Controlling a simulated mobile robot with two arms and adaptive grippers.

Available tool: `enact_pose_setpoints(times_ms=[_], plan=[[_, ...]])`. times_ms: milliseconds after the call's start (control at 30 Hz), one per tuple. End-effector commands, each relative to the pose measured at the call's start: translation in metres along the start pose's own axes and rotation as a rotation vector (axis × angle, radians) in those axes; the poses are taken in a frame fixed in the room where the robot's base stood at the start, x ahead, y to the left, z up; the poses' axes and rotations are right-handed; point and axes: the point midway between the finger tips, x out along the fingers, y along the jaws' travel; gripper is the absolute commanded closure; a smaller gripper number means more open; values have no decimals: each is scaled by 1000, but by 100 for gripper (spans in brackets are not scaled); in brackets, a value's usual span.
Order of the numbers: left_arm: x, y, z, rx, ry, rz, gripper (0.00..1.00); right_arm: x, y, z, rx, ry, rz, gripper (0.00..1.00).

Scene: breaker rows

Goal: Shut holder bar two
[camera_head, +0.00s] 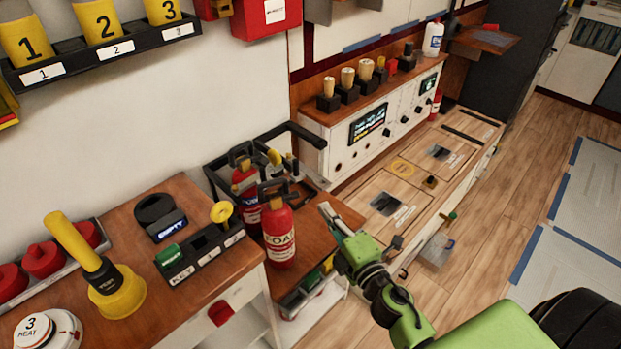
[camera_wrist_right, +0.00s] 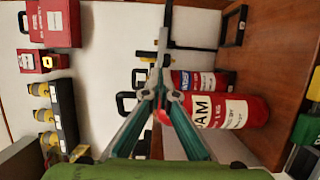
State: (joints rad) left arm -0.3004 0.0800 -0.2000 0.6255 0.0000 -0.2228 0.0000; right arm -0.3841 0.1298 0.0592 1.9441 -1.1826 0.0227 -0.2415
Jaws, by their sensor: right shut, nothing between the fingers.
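My right gripper (camera_head: 330,214) is shut and empty, just right of the foam extinguisher (camera_head: 279,236) in the head view. In the right wrist view its fingers (camera_wrist_right: 164,60) are together, in front of the extinguishers. The red foam extinguisher (camera_wrist_right: 235,111) stands upright at the counter's front, with another red extinguisher (camera_head: 244,182) behind it. Black holder bars (camera_head: 300,132) stand behind them; one reaches out to the right, toward the white console. A black bar frame (camera_wrist_right: 232,26) shows in the wrist view. I see no number marking bar two. My left gripper is out of view.
A yellow plunger-like tool (camera_head: 110,285) and a key holder (camera_head: 205,247) are on the left counter. A white console (camera_head: 375,115) with knobs is at the back. Numbered yellow cups (camera_head: 100,22) sit on a wall shelf.

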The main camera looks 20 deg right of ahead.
Motion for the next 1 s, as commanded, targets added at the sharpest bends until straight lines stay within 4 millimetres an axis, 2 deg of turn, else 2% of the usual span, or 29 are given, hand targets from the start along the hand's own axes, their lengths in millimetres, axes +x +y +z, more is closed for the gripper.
enact_pose_setpoints(times_ms=[167,600,800,1000], plan=[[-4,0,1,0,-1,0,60,15,2,-1,-8,5,3,100],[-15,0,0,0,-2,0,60,86,1,-1,-5,3,2,100],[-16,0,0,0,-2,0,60,99,0,-1,-5,3,1,100],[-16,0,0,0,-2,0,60,100,0,-1,-4,4,0,100]])
